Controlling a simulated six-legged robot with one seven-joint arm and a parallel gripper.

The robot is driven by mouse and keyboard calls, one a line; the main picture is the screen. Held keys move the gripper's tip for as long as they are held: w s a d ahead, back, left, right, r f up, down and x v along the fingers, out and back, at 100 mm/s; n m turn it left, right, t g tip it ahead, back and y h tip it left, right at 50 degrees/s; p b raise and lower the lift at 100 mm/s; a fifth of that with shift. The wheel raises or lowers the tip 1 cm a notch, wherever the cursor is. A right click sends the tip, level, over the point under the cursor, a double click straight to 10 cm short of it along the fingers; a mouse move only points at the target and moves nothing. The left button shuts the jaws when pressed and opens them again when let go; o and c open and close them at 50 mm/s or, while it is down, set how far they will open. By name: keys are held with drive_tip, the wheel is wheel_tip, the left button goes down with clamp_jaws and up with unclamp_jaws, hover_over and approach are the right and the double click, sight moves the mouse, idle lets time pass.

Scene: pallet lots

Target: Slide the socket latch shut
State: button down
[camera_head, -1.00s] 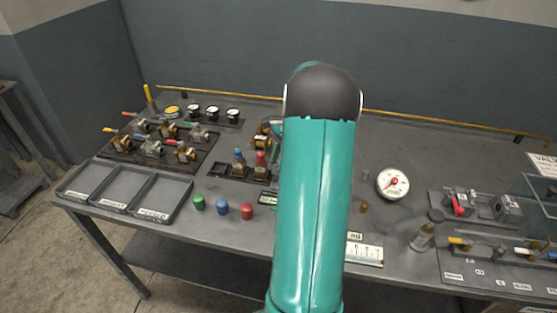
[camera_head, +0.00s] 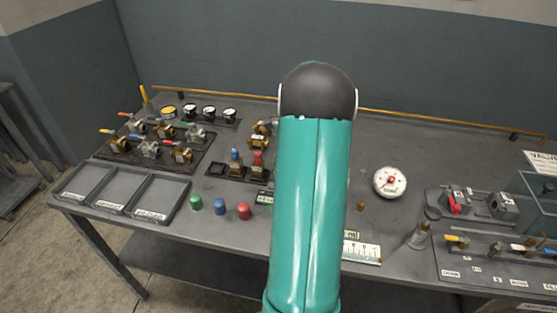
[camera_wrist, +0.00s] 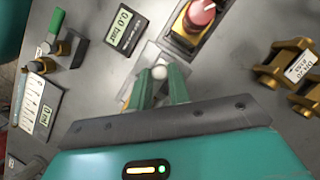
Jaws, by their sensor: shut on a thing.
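My gripper (camera_wrist: 160,88) shows in the wrist view with its green fingers close together. A pale round knob (camera_wrist: 159,72) sits between the fingertips, and they are shut on it. Whether this knob belongs to the socket latch I cannot tell for sure. Just beyond it is a socket frame (camera_wrist: 178,45) holding a brass fitting with a red knob (camera_wrist: 202,14). In the head view my teal arm hides the gripper and the pale knob. The red-topped fitting (camera_head: 257,160) shows left of my arm, beside a blue-topped one (camera_head: 235,160).
A display reading 0.0 bar (camera_wrist: 126,26) lies left of the socket. A green-handled valve (camera_wrist: 55,35) is at the left and tagged brass parts (camera_wrist: 293,72) at the right. In the head view, grey trays (camera_head: 120,191), coloured caps (camera_head: 219,206) and a round gauge (camera_head: 389,182) stand on the bench.

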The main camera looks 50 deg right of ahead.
drive_tip(key=c, duration=1.6)
unclamp_jaws()
drive_tip(key=shift+s+d, duration=0.1)
drive_tip(key=shift+s, duration=0.2)
drive_tip(key=shift+w, duration=0.15)
drive_tip(key=v, duration=1.3)
drive_tip(key=shift+d+r, duration=0.1)
drive_tip(key=shift+r, duration=0.3)
